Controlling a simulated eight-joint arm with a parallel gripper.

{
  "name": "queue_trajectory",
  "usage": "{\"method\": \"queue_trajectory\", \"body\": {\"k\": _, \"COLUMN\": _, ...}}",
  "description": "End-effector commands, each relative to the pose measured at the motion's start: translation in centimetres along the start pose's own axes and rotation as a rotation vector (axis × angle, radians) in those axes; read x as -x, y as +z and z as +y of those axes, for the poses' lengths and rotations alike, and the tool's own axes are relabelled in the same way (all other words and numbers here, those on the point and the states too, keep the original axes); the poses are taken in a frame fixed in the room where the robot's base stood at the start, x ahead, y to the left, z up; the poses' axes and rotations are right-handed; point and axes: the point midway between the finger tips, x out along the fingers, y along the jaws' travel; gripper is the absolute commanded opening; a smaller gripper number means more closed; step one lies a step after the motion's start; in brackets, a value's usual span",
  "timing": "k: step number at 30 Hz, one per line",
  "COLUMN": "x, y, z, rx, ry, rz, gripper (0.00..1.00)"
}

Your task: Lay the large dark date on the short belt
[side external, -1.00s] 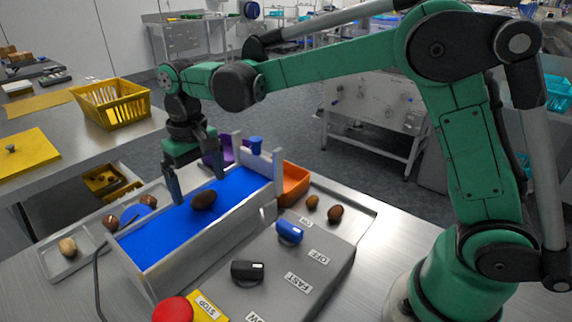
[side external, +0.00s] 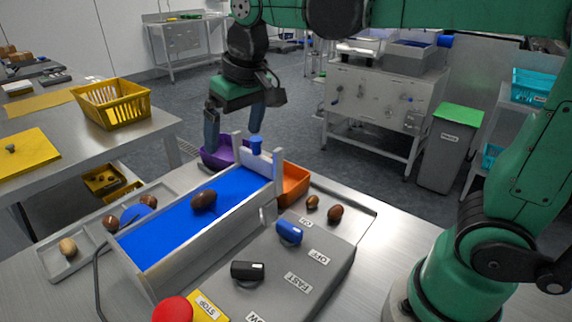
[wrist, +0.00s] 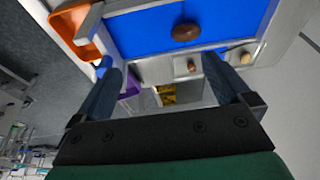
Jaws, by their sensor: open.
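The large dark date (side external: 203,200) lies on the blue surface of the short belt (side external: 165,229), near its middle. It also shows in the wrist view (wrist: 186,32) on the belt (wrist: 140,32). My gripper (side external: 233,140) is open and empty, up beyond the far end of the belt and apart from the date. Its two fingers also show in the wrist view (wrist: 165,85) with nothing between them.
A purple bin (side external: 217,157) and an orange bin (side external: 296,184) stand by the belt's far end. Smaller dates lie on the tray at left (side external: 88,256) and two brown dates (side external: 335,213) on the right. A switch box (side external: 270,262) with knobs stands in front.

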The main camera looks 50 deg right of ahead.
Motion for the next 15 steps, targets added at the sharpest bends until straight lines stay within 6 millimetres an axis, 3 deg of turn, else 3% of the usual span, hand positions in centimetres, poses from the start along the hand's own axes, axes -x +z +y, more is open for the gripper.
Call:
{"method": "queue_trajectory", "body": {"k": 6, "x": -2.0, "y": 5.7, "z": 2.9, "rx": 0.003, "ry": 0.012, "rz": 0.209, "gripper": 0.97}}
{"method": "queue_trajectory", "body": {"k": 10, "x": -3.4, "y": 7.9, "z": 3.9, "rx": 0.008, "ry": 0.025, "rz": 0.294, "gripper": 0.97}}
{"method": "queue_trajectory", "body": {"k": 15, "x": -4.3, "y": 9.1, "z": 4.3, "rx": 0.011, "ry": 0.034, "rz": 0.343, "gripper": 0.97}}
